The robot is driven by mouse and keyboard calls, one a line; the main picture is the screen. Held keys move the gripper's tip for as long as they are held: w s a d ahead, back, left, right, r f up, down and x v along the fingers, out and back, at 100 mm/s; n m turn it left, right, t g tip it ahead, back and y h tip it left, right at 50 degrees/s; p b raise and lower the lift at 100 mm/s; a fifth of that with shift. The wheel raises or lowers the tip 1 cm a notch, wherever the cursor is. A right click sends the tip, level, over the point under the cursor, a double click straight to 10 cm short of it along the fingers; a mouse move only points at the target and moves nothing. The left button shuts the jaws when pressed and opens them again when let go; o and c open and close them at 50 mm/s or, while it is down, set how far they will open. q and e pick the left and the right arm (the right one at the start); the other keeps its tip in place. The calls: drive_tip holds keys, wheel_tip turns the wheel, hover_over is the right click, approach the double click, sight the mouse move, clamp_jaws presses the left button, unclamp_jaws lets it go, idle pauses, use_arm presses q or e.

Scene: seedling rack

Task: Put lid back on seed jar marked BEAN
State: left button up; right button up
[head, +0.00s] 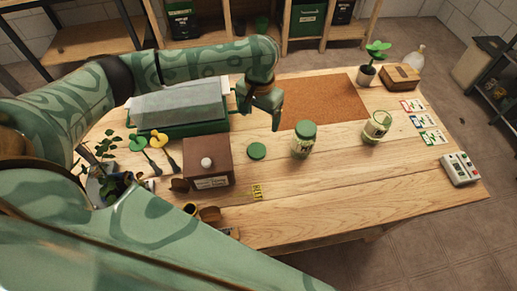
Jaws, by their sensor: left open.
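A green lid (257,151) lies flat on the table, right of a brown box. Just right of it stands a glass jar (303,147) with a green lid on it; its label is too small to read. Further right an open glass jar (376,129) with pale contents shows no lid, and its label is also unreadable. My left gripper (262,115) is open and empty, above the table behind the loose lid, near the cork mat's left edge. My right gripper is not in view.
A brown box (207,161) with a white knob, a covered green tray (180,110) and small tools stand left. A cork mat (325,101) lies behind the jars. A potted seedling (367,74), seed packets (422,119) and a meter (460,168) stand right. The front right is clear.

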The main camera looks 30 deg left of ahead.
use_arm(q)
drive_tip(key=b, duration=0.2)
hover_over(257, 150)
wheel_tip(257, 150, down, 4)
drive_tip(key=f, duration=0.1)
drive_tip(key=f+b, duration=0.1)
drive_tip(key=f, duration=0.2)
drive_tip(key=shift+w+d+f+b, duration=0.1)
drive_tip(key=shift+w+f+b, duration=0.15)
drive_tip(key=shift+f+b, duration=0.1)
drive_tip(key=shift+f, duration=0.3)
drive_tip(key=shift+s, duration=0.1)
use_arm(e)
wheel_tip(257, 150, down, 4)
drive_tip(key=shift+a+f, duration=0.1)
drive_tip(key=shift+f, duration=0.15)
use_arm(q)
drive_tip(key=f+b, duration=0.3)
drive_tip(key=f, duration=0.2)
drive_tip(key=shift+s+a+f+b, duration=0.1)
drive_tip(key=shift+a+f+b, duration=0.1)
drive_tip(key=shift+b, duration=0.15)
drive_tip(key=shift+r, duration=0.1)
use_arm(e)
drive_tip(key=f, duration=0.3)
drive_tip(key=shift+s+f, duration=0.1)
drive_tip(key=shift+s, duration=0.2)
